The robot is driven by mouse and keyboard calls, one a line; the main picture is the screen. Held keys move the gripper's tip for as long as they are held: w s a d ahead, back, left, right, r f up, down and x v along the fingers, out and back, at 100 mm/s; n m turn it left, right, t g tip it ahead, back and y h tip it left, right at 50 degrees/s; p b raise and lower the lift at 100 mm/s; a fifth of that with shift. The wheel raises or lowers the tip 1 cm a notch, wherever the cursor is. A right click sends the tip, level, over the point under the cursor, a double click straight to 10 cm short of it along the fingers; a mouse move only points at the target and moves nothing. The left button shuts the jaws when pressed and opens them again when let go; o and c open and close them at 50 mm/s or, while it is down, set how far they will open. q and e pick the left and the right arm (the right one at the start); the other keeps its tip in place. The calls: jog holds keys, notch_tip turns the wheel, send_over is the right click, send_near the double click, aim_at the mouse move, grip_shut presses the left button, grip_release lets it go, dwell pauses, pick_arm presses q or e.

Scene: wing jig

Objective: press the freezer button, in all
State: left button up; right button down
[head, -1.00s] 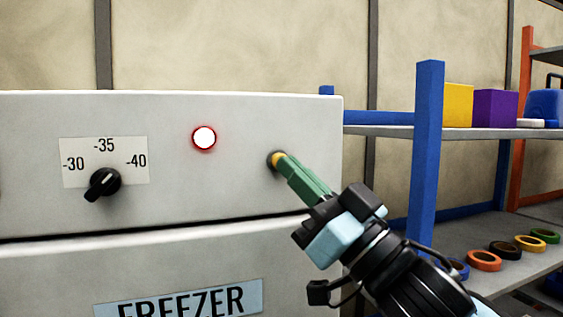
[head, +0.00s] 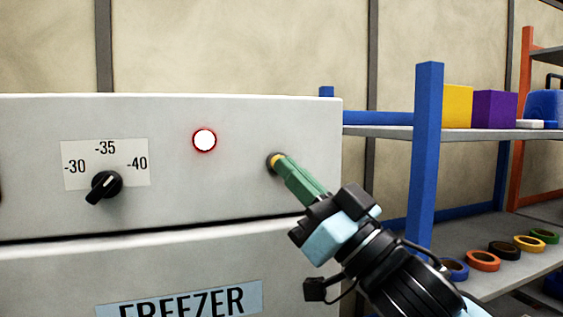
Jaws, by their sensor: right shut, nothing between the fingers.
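The freezer (head: 238,201) is a light grey cabinet with a "FREEZER" label (head: 190,300) low on its front. Its button (head: 270,163) shows as a dark round rim at the right of the upper panel, mostly covered by my right gripper's tip. My right gripper (head: 279,161) is shut, with green fingers, and reaches in from the lower right. A yellow bit shows at the fingertips, over the rim; I cannot tell how far the button is pressed. A round white lamp (head: 204,140) with a red edge is left of the button. My left gripper is not in view.
A black knob (head: 105,187) on a scale from -30 to -40 is on the panel's left. To the right stands a blue shelf post (head: 427,150), with a yellow box (head: 458,106), a purple box (head: 493,110) and several tape rolls on the shelves.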

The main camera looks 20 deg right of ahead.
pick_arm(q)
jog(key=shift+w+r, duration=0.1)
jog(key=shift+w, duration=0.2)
pick_arm(e)
jog(key=shift+w, duration=0.1)
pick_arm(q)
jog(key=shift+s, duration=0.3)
pick_arm(e)
jog(key=shift+w, duration=0.35)
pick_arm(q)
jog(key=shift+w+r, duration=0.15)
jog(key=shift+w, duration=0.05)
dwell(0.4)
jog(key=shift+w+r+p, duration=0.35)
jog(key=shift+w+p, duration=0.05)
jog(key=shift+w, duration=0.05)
pick_arm(e)
jog(key=shift+s, duration=0.85)
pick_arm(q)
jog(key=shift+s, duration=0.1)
